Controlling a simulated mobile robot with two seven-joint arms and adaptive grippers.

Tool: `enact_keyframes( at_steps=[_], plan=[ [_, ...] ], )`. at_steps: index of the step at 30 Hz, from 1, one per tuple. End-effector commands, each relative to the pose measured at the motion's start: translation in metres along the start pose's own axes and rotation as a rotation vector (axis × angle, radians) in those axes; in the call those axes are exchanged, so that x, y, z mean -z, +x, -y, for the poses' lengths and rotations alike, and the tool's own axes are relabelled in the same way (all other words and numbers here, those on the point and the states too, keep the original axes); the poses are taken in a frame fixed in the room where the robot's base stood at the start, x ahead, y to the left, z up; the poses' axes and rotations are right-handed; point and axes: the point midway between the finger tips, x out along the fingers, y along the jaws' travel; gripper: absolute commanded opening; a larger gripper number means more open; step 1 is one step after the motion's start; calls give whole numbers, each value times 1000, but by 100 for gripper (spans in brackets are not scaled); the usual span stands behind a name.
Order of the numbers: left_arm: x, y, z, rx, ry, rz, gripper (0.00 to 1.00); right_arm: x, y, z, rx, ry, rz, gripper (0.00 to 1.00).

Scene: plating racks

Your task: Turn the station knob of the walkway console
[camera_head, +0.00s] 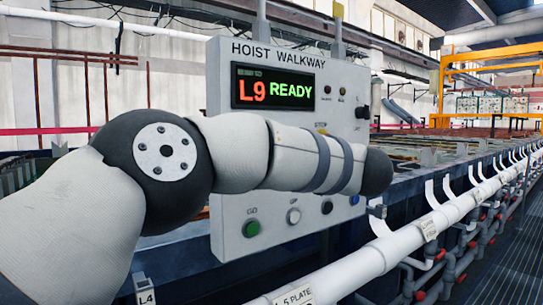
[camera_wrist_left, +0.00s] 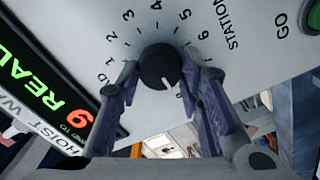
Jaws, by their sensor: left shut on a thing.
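The walkway console (camera_head: 225,90) is a light grey panel headed HOIST WALKWAY, and its display (camera_head: 273,87) reads L9 READY. In the left wrist view the black round station knob (camera_wrist_left: 155,62) sits inside a ring of printed numbers. Its white pointer line faces down and slightly right in that view; the mark it meets is hard to read. My left gripper (camera_wrist_left: 160,78) has one finger on each side of the knob and is shut on it. In the head view my left arm crosses the console and hides the knob and the fingers. My right gripper is out of view.
A green GO button (camera_head: 252,229) and a grey button (camera_head: 293,216) are low on the panel, with a dark and a blue button to their right. White pipes (camera_head: 390,250) run along the front.

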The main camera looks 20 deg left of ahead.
Motion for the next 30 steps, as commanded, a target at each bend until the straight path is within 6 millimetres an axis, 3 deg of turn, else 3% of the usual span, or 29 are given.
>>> enact_keyframes(
  at_steps=[12, 13, 15, 16, 25, 30],
  plan=[
    [1, 0, -1, -2, 5, -1, 6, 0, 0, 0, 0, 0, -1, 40],
    [1, 0, -1, -2, 5, -1, 36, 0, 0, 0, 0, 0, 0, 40],
    [1, 0, -1, -2, 5, -1, 51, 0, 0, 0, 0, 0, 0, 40],
    [1, 0, -1, -2, 5, -1, 54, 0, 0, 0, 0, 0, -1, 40],
    [0, -3, 0, -1, 5, 0, 54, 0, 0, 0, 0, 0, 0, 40],
    [0, -37, -2, -5, 5, 2, 54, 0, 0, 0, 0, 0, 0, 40]
  ],
)
